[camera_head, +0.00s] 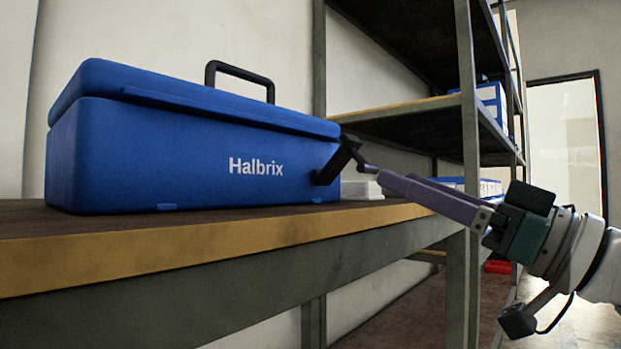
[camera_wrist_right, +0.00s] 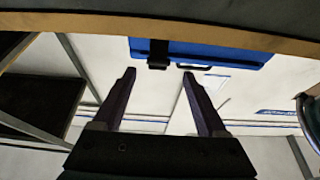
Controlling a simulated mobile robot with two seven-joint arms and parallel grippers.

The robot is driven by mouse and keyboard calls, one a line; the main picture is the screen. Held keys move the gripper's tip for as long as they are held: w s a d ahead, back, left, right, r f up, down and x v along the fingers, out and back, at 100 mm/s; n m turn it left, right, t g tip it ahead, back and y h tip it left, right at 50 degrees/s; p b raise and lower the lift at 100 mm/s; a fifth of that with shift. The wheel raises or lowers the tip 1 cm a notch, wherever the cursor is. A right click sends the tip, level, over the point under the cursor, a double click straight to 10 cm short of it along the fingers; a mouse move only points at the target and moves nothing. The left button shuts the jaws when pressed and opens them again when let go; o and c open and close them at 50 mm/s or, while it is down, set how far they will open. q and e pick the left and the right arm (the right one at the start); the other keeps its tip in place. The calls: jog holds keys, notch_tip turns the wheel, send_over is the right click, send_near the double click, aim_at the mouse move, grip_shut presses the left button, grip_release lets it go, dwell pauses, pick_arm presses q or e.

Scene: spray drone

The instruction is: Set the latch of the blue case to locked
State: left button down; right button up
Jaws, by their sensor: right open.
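The blue case (camera_head: 190,150), marked Halbrix, stands closed on the shelf, with a black carry handle on its lid. Its black latch (camera_head: 338,160) is a tilted bar at the right end, with a small knob pointing right. I cannot tell from its tilt whether it is locked. My right gripper (camera_head: 388,178) comes from the right, its purple fingertips close to the knob. In the right wrist view the fingers stand apart with nothing between them. The blue case (camera_wrist_right: 215,53) and the black latch (camera_wrist_right: 158,55) lie beyond the tips there. My left gripper is out of view.
The wooden shelf (camera_head: 220,234) has a yellowish front edge, just below the case and near my right gripper. A white item (camera_head: 362,190) lies behind the latch. A metal rack post (camera_head: 467,120) rises behind my right gripper. Blue and white boxes (camera_head: 492,98) sit further back.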

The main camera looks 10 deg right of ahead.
aim_at(373, 168)
jog(key=shift+b+x, duration=0.55)
jog(key=shift+x, duration=2.6)
jog(key=shift+d, duration=0.1)
jog(key=shift+c, duration=0.2)
grip_shut()
